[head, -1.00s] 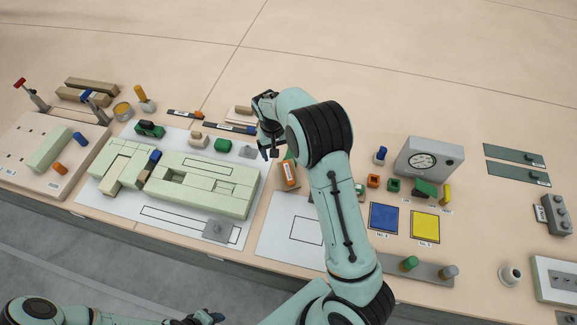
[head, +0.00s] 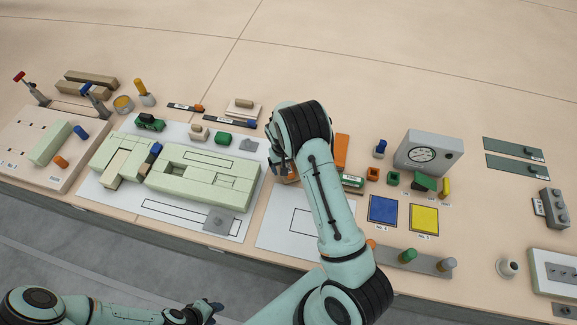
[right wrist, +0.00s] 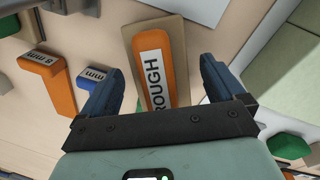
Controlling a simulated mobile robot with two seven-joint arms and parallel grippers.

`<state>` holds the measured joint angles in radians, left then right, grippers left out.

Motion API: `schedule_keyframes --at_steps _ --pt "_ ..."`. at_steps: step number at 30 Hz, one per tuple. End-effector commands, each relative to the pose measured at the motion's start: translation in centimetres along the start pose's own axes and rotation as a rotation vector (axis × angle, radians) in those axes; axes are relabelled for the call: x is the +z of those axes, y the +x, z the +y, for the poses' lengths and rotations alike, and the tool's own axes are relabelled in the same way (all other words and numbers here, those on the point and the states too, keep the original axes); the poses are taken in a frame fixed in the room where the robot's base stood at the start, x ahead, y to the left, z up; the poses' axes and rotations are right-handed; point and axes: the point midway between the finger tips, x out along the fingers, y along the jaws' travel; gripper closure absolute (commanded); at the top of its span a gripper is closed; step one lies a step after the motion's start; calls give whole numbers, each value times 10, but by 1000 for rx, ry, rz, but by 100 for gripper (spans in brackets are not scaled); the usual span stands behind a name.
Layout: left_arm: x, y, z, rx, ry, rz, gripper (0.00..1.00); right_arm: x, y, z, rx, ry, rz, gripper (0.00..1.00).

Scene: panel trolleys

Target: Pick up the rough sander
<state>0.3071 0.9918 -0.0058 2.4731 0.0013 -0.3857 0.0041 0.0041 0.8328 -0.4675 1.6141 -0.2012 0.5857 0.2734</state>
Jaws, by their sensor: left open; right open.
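The rough sander (right wrist: 157,75) has an orange handle with a white label reading ROUGH, on a flat brown base. In the right wrist view it lies between the two dark fingers of my right gripper (right wrist: 160,70), which is open, with gaps on both sides of the handle. In the head view my right arm hides this gripper and most of the sander. My left gripper (head: 212,308) is open and empty near the bottom of the head view, away from the sander.
An orange 8 MM piece (right wrist: 45,80) and a blue MM piece (right wrist: 94,77) lie left of the sander in the right wrist view. Pale green blocks (head: 205,180) stand on a white sheet left of my right arm. A gauge box (head: 428,153) stands to the right.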

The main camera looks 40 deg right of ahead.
Motion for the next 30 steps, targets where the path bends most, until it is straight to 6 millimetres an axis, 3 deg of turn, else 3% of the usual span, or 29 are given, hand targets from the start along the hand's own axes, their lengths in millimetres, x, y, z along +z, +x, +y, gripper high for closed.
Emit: schedule_keyframes --at_steps 5,6,12,14,23,30 --pt "0 0 0 0 0 0 57 0 1 0 0 0 0 4" --pt "0 0 0 0 0 0 57 0 1 0 0 0 0 11" --pt "0 0 0 0 0 0 57 0 1 0 0 0 0 72" --pt "0 0 0 0 0 0 57 0 0 0 0 0 1 78" --pt "1 1 -1 0 0 -1 57 0 -4 0 -1 0 2 78" --pt "3 3 -2 -1 -1 -4 57 -1 -35 4 -2 0 4 78"
